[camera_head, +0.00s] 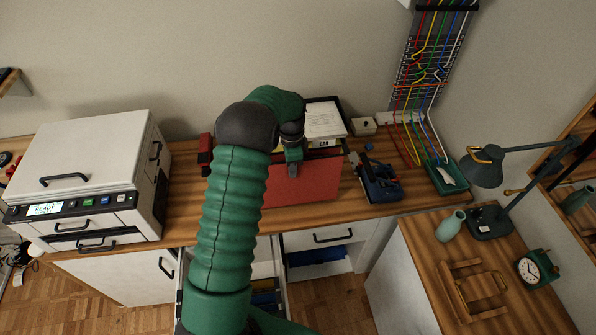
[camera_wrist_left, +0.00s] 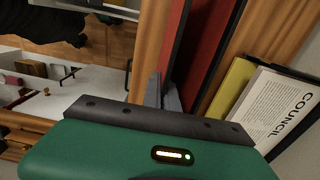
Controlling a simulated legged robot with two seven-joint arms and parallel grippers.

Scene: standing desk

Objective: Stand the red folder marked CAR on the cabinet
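A red folder (camera_head: 305,185) stands upright near the front edge of the desk in the head view. Its broad side faces me and no CAR marking is readable. My left gripper (camera_head: 293,155) is at its top edge. In the left wrist view the fingers (camera_wrist_left: 163,95) sit close together on either side of the folder's red cover (camera_wrist_left: 173,40). My arm hides the folder's left part. A white cabinet with a wooden top (camera_head: 425,265) stands at the lower right. My right gripper is not in view.
Behind the folder is a black tray with papers (camera_head: 325,122). A blue device (camera_head: 378,182) lies just right of it. A printer (camera_head: 85,180) fills the left desk.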

